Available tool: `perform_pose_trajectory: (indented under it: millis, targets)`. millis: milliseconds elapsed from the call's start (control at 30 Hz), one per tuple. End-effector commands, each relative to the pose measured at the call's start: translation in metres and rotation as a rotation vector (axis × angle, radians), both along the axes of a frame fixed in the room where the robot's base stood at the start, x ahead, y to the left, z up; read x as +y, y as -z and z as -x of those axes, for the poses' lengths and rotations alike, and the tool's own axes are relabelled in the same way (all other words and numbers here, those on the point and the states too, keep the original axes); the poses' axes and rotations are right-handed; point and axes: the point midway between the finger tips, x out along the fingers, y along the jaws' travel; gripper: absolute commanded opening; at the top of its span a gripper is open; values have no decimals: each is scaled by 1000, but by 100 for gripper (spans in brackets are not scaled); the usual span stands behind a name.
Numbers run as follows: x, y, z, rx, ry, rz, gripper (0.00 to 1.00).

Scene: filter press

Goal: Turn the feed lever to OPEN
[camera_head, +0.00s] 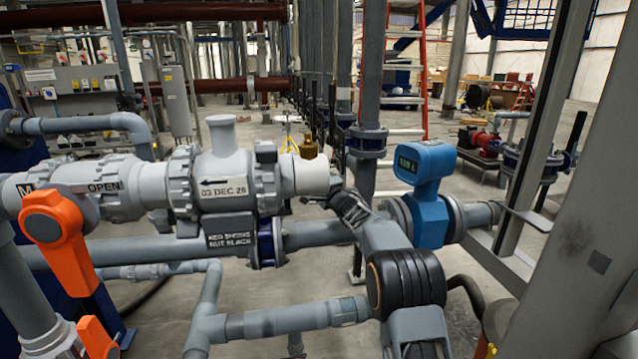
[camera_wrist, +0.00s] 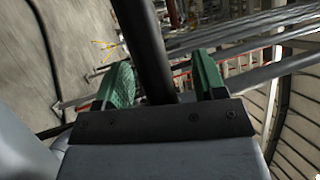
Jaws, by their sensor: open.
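An orange lever (camera_head: 65,245) is on the grey pipework at the left of the head view. Its round hub is at the top and its handle hangs down, leaning slightly right. The word OPEN (camera_head: 103,187) is on the pipe right of the hub; the handle does not point at it. My gripper (camera_wrist: 163,78) is open in the wrist view, with two green-padded fingers apart. A dark bar shows between them; I cannot tell whether it is near or touching. In the head view my wrist is right of the white pipe end, well away from the lever, and the fingertips are not clear.
A second orange lever (camera_head: 97,338) is partly cut off at the bottom left. A label plate (camera_head: 229,188) reads 03 DEC 26. A blue meter (camera_head: 428,190) stands right of my arm, and a grey post (camera_head: 570,230) beyond it.

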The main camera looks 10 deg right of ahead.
Motion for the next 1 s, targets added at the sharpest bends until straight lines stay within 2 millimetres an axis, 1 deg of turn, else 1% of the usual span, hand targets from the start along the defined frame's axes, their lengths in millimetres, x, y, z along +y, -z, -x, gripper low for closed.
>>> perform_pose_trajectory:
  millis: [33, 67, 300, 500, 600, 733, 1000]
  targets:
    - [3, 2, 4, -3, -7, 2, 64]
    - [1, 3, 6, -2, -7, 1, 64]
    - [-23, 14, 39, -1, 5, 0, 64]
    - [-35, 21, 64, 1, 6, 1, 64]
    - [-38, 22, 72, 0, 4, 1, 64]
    - [-40, 23, 77, 0, 4, 1, 64]
    - [-39, 23, 77, 1, 3, 1, 64]
